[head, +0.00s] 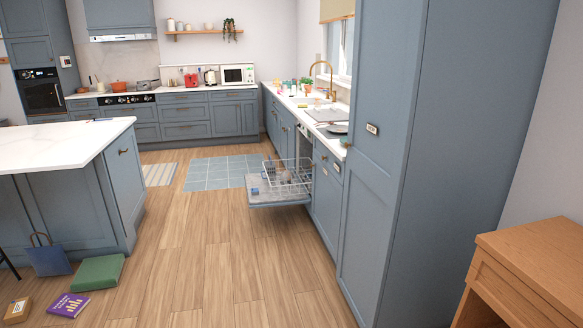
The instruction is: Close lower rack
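The dishwasher's lower rack (287,180) is a white wire basket. It is pulled out over the lowered dishwasher door (280,201), in the run of blue cabinets on the right. Some items stand in the rack, too small to make out clearly. The dishwasher opening is mostly hidden by the cabinet side and the rack. Neither of my grippers shows in the head view.
A kitchen island (70,150) stands on the left. A tall blue cabinet (375,170) and a wooden desk (535,265) are on the right. A green box (99,272), a purple book (69,305) and a blue bag (48,256) are on the floor. Wooden floor between is clear.

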